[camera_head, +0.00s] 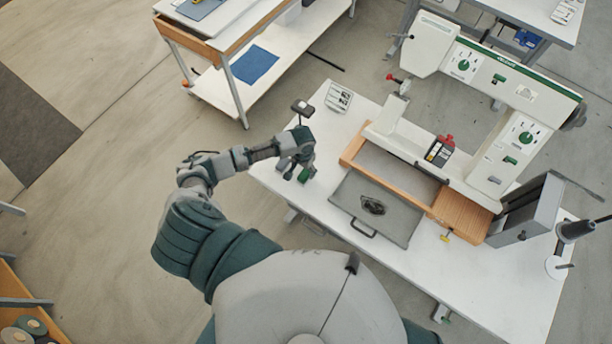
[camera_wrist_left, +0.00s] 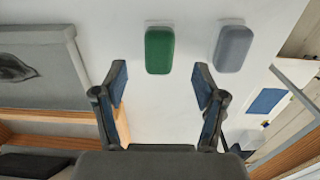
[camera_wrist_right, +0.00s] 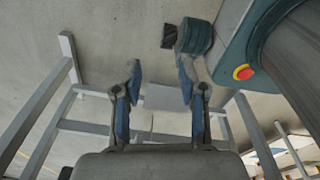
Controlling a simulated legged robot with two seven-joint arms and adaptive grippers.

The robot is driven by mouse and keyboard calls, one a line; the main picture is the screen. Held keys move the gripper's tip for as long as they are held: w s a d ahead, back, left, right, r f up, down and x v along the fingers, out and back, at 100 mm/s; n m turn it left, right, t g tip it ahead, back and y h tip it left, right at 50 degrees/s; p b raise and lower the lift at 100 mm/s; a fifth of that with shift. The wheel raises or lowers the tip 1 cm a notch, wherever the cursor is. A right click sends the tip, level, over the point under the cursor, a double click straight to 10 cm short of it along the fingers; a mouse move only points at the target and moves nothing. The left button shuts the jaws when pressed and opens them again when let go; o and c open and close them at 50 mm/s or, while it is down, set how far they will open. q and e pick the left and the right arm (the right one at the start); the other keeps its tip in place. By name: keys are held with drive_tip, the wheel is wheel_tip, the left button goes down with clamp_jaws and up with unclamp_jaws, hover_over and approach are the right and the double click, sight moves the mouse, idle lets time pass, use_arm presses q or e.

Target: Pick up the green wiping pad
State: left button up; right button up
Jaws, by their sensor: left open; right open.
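The green wiping pad (camera_wrist_left: 159,50) lies flat on the white table top, a rounded block seen whole in the left wrist view. My left gripper (camera_wrist_left: 160,76) is open and empty, its two fingers spread on either side of the line to the pad, with the pad just beyond the tips. In the head view the left gripper (camera_head: 297,172) hangs over the table's left part, and a bit of the green pad (camera_head: 304,175) shows beside it. My right gripper (camera_wrist_right: 159,68) is open and empty over the floor; it does not show in the head view.
A grey pad (camera_wrist_left: 234,48) lies next to the green one, with a gap between. A grey tray (camera_head: 347,195) holding a dark item is on the other side. Grey metal frame bars (camera_wrist_right: 75,126) are near my right gripper.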

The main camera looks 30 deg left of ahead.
sight(304, 174)
use_arm(q)
drive_tip(key=shift+a+f, duration=0.25)
drive_tip(key=shift+f, duration=0.45)
drive_tip(key=f, duration=0.4)
drive_tip(key=shift+w+d+f+p, duration=0.2)
drive_tip(key=shift+w+f+p, duration=0.05)
drive_tip(key=shift+w+p, duration=0.1)
drive_tip(key=shift+d+f, duration=0.1)
drive_tip(key=shift+d, duration=0.15)
drive_tip(key=c, duration=1.1)
drive_tip(key=shift+a, duration=0.25)
drive_tip(key=shift+c, duration=0.6)
use_arm(e)
drive_tip(key=shift+a+r, duration=0.4)
drive_tip(key=shift+a, duration=0.15)
